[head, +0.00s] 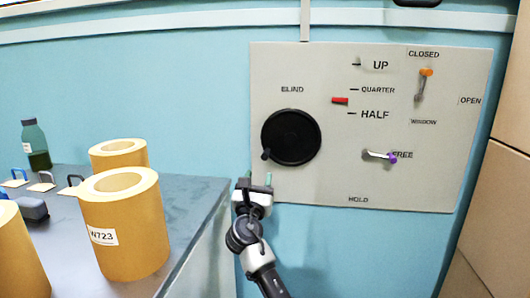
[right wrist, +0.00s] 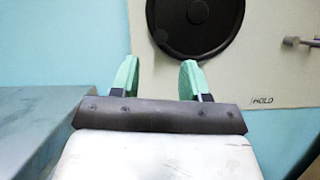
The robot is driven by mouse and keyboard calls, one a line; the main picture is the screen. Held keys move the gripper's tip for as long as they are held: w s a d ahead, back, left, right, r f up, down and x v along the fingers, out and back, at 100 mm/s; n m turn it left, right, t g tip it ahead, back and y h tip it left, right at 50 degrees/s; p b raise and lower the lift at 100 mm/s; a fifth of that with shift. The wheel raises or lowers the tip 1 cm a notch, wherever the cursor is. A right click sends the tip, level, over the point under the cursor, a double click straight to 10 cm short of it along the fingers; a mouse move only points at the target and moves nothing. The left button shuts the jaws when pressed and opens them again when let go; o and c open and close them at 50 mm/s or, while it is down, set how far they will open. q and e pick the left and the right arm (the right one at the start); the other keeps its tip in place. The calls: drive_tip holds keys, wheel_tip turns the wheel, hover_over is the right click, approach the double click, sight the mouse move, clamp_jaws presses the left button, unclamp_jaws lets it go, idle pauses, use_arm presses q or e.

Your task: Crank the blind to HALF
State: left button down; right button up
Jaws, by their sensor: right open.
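The grey blind panel (head: 320,180) is on the blue wall. Its round black crank disc (head: 291,137), under the word BLIND, has a small dark handle (head: 265,155) at its lower left rim. The red pointer (head: 340,100) sits between the QUARTER and HALF marks. My right gripper (head: 256,182) is open and empty, below and left of the disc, apart from the handle. In the right wrist view, its green fingers (right wrist: 160,80) stand apart, below the disc (right wrist: 195,25). My left gripper is out of view.
A window lever with an orange knob (head: 426,72) points up at CLOSED. At left, a grey counter (head: 190,200) holds several yellow rolls (head: 125,225), a dark green bottle (head: 36,145) and small tools. Its edge is near my right arm. Brown panels (head: 500,210) stand at right.

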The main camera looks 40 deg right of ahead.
sight(266, 152)
drive_tip(key=x, duration=1)
drive_tip(key=shift+w+d+r, duration=0.1)
drive_tip(key=shift+d+r, duration=0.15)
clamp_jaws()
